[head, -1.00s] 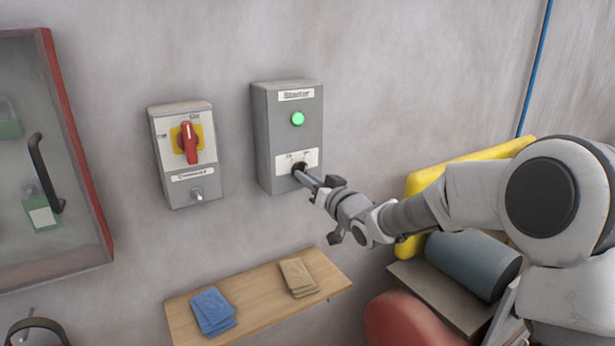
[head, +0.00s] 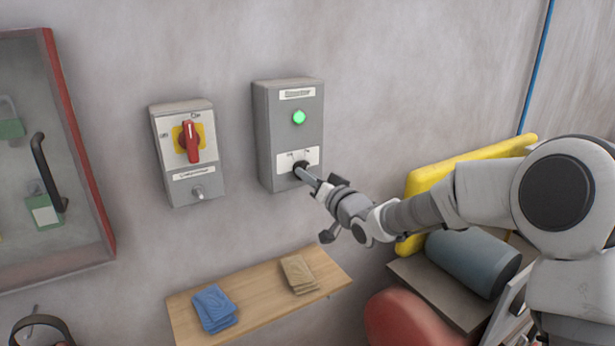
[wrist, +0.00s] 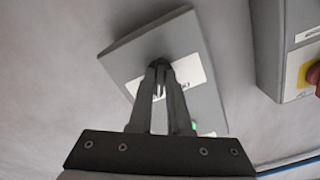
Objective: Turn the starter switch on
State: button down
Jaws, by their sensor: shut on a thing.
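The starter box (head: 288,135) is a grey box on the wall with a label at its top and a lit green lamp (head: 299,117). Its black starter switch (head: 299,168) sits on a white plate (head: 313,157) low on the box. My gripper (head: 304,174) reaches in from the right with its fingertips at the switch. In the wrist view, the fingers (wrist: 160,70) are closed together on the dark switch knob (wrist: 158,62), over the white plate. The fingers hide most of the knob, so its angle is not clear.
Left of the starter is another grey box (head: 183,185) with a red handle on yellow (head: 191,142). A red-framed cabinet (head: 108,230) hangs further left. Below is a wooden shelf (head: 258,300) with blue and tan cloths. The wall between is clear.

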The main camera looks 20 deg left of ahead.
jog(key=c, duration=0.9)
grip_release()
jog(key=shift+o, duration=0.2)
jog(key=v, duration=1.7)
jog(key=shift+s, duration=0.25)
jog(key=shift+d, duration=0.15)
